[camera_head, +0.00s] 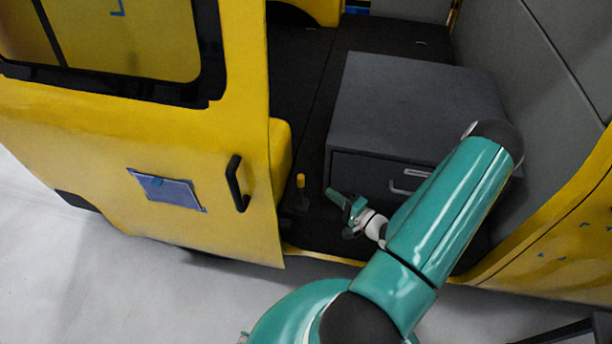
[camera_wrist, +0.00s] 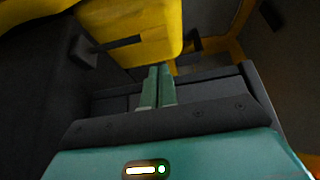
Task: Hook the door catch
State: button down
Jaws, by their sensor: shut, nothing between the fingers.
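The yellow door (camera_head: 100,130) carries a black handle (camera_head: 237,183) near its right edge. I cannot tell for certain which part is the catch. A small yellow-topped post (camera_head: 300,181) stands just right of the door edge, inside the opening. My gripper (camera_head: 331,194) is shut and empty, in the opening in front of the grey drawer unit, a little right of the post and apart from the handle. In the wrist view its two green fingers (camera_wrist: 160,70) lie together, their tips at the lower edge of a yellow panel (camera_wrist: 150,25) with a dark slot; contact cannot be told.
A grey drawer unit (camera_head: 400,105) with a metal handle stands on the dark vehicle floor (camera_head: 300,60) behind my gripper. A grey wall (camera_head: 545,80) and yellow frame close the right side. A blue sheet (camera_head: 167,190) is on the door. The pale ground (camera_head: 110,290) in front is clear.

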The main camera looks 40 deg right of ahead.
aim_at(301, 190)
jog(key=w+a, duration=0.1)
jog(key=w, duration=0.8)
jog(key=shift+w+a, duration=0.3)
jog(key=shift+a, duration=0.1)
jog(key=shift+s, duration=0.15)
